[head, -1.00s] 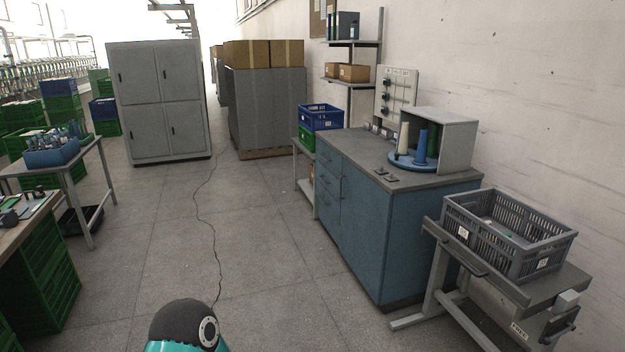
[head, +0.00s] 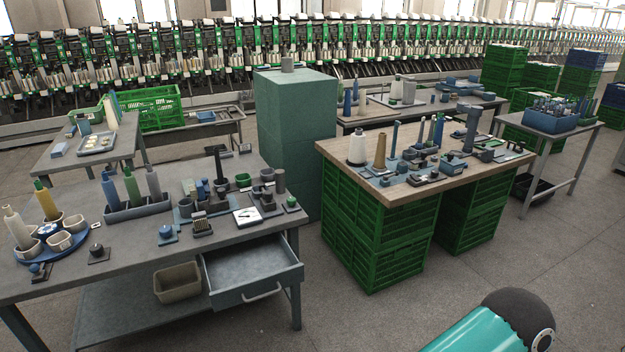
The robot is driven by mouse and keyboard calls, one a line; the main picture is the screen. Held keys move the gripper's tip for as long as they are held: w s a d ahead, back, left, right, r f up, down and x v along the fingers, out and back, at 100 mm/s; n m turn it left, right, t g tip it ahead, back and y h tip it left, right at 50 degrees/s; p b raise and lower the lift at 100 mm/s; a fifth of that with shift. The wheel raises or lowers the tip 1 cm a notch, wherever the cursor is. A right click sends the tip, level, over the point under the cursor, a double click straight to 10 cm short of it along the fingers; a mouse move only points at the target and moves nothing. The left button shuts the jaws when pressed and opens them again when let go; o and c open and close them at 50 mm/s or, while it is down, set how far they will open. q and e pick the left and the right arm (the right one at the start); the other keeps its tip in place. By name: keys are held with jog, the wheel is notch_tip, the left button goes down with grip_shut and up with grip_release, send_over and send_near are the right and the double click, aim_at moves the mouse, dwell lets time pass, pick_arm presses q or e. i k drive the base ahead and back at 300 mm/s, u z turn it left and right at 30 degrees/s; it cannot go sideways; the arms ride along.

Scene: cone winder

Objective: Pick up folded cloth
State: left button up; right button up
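I cannot make out a folded cloth for certain. A small flat pale-blue item (head: 58,150) lies on the far-left table beside a tray of small parts; it is too small to tell whether it is cloth. Neither of my grippers is in view. Only a teal and black part of my own arm shows at the bottom right.
A grey workbench (head: 75,285) with an open, empty-looking drawer (head: 252,268) stands at left. A wooden-topped bench (head: 335,150) on green crates stands at centre, beside a green cabinet (head: 297,130). A winding machine (head: 300,55) spans the back.

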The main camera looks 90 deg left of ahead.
aim_at(185, 182)
jog(key=z, duration=1.3)
jog(key=i, duration=0.1)
jog(key=u, duration=2.2)
jog(key=i, duration=0.2)
jog(key=u, duration=1.75)
jog(key=i, duration=0.2)
jog(key=u, duration=1.45)
jog(key=k, duration=0.45)
jog(key=u, duration=0.5)
jog(key=i, duration=1.55)
jog(key=z, duration=0.45)
